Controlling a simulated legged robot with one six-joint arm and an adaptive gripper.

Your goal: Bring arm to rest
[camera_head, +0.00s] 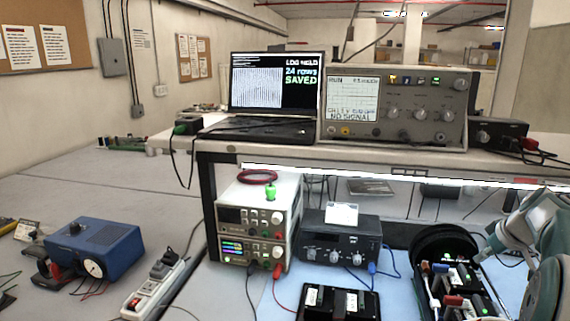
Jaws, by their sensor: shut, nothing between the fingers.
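Part of my own arm (525,240) shows at the right edge, as pale grey and teal links, partly cut off by the frame. It is folded close in front of the bench's right side. The end of the arm with my gripper is not visible in the head view. A laptop (275,85) on the raised shelf reads "24 rows SAVED". The grey oscilloscope (395,105) beside it reads "NO SIGNAL".
A black container (425,240) with several small parts is just left of my arm. Stacked power supplies (255,232), a black instrument (338,238) and a black tray (337,303) stand on the bench. A blue device (97,247) and power strip (157,290) are at left.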

